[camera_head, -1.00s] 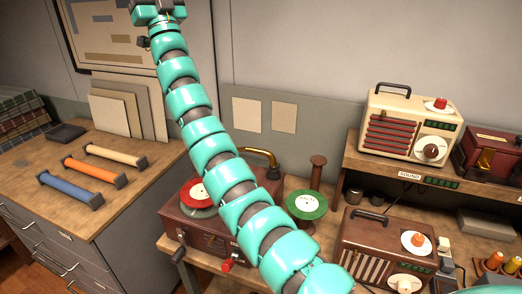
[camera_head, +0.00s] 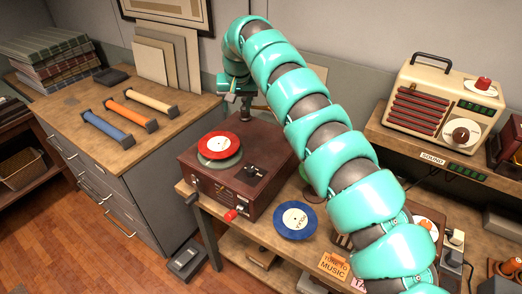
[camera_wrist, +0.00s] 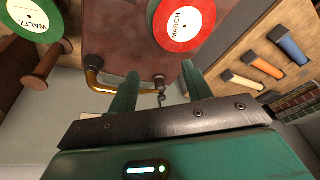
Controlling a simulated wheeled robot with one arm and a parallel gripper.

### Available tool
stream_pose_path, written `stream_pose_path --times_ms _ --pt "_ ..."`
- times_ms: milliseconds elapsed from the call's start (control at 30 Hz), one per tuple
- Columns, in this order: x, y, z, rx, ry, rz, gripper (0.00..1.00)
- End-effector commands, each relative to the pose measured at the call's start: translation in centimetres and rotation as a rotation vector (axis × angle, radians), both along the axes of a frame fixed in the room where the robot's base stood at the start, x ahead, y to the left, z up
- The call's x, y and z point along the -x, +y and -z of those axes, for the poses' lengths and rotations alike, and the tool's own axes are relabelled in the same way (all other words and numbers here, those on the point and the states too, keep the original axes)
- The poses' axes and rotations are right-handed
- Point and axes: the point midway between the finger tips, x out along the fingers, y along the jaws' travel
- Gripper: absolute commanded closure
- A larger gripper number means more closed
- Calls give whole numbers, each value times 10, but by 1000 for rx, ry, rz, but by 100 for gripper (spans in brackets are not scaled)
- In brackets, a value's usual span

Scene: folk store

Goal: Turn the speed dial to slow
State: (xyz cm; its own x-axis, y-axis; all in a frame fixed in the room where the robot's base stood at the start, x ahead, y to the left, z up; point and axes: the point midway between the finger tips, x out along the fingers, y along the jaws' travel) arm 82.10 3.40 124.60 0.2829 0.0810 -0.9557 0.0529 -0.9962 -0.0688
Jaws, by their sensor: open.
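The brown record player (camera_head: 215,183) stands on the workbench with a red record (camera_head: 219,145) on it. A small black control (camera_head: 254,172) is on its top, right of the record; its markings are too small to read. A red knob (camera_head: 231,215) is at its front. My gripper (camera_head: 244,108) is behind the player, above its back edge, apart from the controls. In the wrist view my gripper (camera_wrist: 158,82) is open and empty, with the red "MARCH" record (camera_wrist: 183,20) and a brass tube (camera_wrist: 112,88) beyond it. No control is clear there.
A blue record (camera_head: 296,220) lies on the bench right of the player. A green "WALTZ" record (camera_wrist: 35,18) is on a spindle stand. A cream radio (camera_head: 444,98) is on the shelf at right. My arm hides much of the bench's right side. Colored bars (camera_head: 127,114) lie on the left cabinet.

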Motion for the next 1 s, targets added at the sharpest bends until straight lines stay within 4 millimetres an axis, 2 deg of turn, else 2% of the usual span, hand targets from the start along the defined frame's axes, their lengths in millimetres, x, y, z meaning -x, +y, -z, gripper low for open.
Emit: stream_pose_path --times_ms 33,133,300,467,1000 --pt "15 -6 7 25 69 14 50" --pt "43 -18 18 72 192 41 50" --pt "66 -28 24 113 290 74 50" --pt "67 -30 31 114 297 89 50" --pt "68 -31 103 113 295 88 50"
